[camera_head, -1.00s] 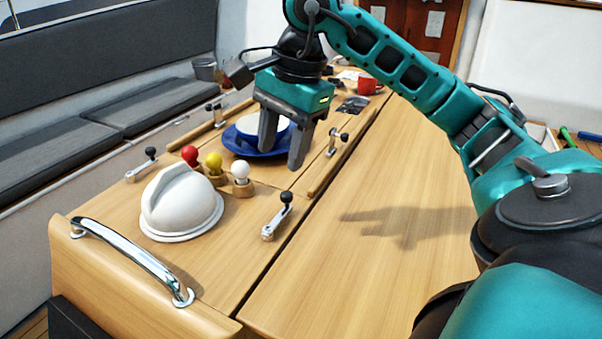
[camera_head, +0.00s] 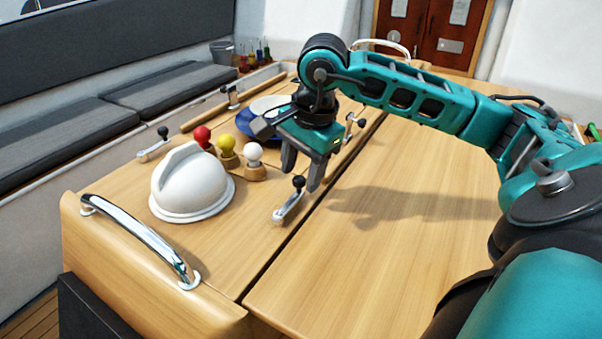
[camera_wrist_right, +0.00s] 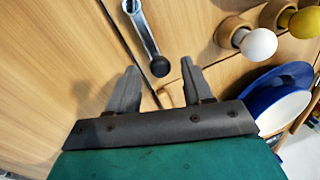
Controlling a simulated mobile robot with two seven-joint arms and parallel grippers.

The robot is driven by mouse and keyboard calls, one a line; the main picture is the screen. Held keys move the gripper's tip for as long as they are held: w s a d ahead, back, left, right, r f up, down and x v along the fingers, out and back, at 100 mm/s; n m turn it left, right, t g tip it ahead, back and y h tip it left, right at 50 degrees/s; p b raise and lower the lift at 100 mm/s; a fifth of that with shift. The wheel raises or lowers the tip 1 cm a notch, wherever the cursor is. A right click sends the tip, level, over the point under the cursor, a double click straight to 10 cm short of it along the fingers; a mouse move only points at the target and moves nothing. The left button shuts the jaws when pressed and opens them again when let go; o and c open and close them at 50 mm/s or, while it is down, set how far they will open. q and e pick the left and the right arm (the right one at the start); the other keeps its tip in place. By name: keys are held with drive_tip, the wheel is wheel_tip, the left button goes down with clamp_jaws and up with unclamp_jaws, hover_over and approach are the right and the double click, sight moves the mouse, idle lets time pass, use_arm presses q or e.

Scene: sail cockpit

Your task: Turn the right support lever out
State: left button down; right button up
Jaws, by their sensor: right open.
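The right support lever (camera_head: 288,207) is a chrome lever with a black ball knob, on the wooden table near its centre seam. My right gripper (camera_head: 300,181) is open and empty, its fingers pointing down just above and around the knob end. In the right wrist view the lever (camera_wrist_right: 146,32) runs from the top edge to its black knob, which appears between the two fingertips (camera_wrist_right: 158,68). I cannot tell whether a finger touches the knob. A similar lever (camera_head: 153,146) stands at the left of the table. My left gripper is not in view.
A white dome (camera_head: 190,187) and red, yellow and white knobs (camera_head: 253,155) stand left of the lever. A chrome handrail (camera_head: 140,235) edges the front. The right tabletop is clear.

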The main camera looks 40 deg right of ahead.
drive_tip(key=shift+w+f, duration=0.1)
drive_tip(key=shift+f, duration=0.45)
clamp_jaws()
idle(0.4)
